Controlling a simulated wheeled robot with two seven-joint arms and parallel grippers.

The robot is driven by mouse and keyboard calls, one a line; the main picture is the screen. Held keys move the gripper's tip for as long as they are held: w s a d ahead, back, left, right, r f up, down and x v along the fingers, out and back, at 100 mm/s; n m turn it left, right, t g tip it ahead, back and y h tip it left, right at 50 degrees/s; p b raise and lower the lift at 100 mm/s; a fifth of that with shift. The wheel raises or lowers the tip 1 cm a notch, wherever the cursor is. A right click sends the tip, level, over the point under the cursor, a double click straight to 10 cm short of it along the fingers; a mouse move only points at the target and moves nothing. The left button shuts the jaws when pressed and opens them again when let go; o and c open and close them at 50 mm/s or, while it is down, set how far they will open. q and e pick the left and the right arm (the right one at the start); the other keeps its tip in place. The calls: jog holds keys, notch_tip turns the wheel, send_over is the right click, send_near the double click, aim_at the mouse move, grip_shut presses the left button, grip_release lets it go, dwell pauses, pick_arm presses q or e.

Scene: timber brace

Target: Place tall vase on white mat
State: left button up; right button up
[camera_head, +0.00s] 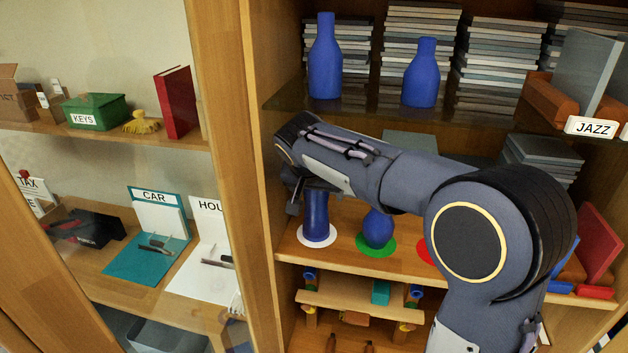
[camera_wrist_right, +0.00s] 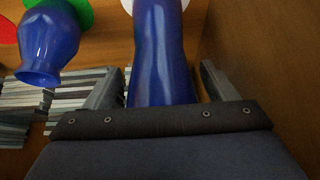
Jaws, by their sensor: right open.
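A tall blue vase (camera_head: 316,213) stands upright on the white mat (camera_head: 317,240), at the left of the middle shelf. My right gripper (camera_head: 304,200) is at the vase's upper part, partly hidden behind my own arm. In the right wrist view the tall vase (camera_wrist_right: 162,60) lies between the two open fingers of the right gripper (camera_wrist_right: 158,88), with a gap visible on each side. The white mat shows at its base (camera_wrist_right: 127,5). My left gripper is not in view.
A rounder blue vase (camera_head: 378,230) stands on a green mat (camera_head: 376,249) just right. A red mat (camera_head: 423,251) is partly behind my arm. Blue bottles (camera_head: 325,60) stand on the glass shelf above. The cabinet's wooden side wall (camera_head: 255,200) is close on the left.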

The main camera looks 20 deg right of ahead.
jog(key=b+v, duration=0.1)
jog(key=v, duration=1)
jog(key=s+d+f+n+g+y, duration=0.1)
jog(key=s+d+f+n+y, duration=0.25)
jog(key=s+f, duration=0.5)
jog(key=s+a+f+n+y, duration=0.1)
jog(key=s+a+f+y, duration=0.1)
jog(key=s+f, duration=0.3)
jog(key=s+a+f+n+t+y, duration=0.1)
jog(key=s+f, duration=0.5)
jog(key=s, duration=0.7)
jog(key=a+y, duration=0.1)
jog(key=a, duration=0.1)
jog(key=shift+a, duration=0.3)
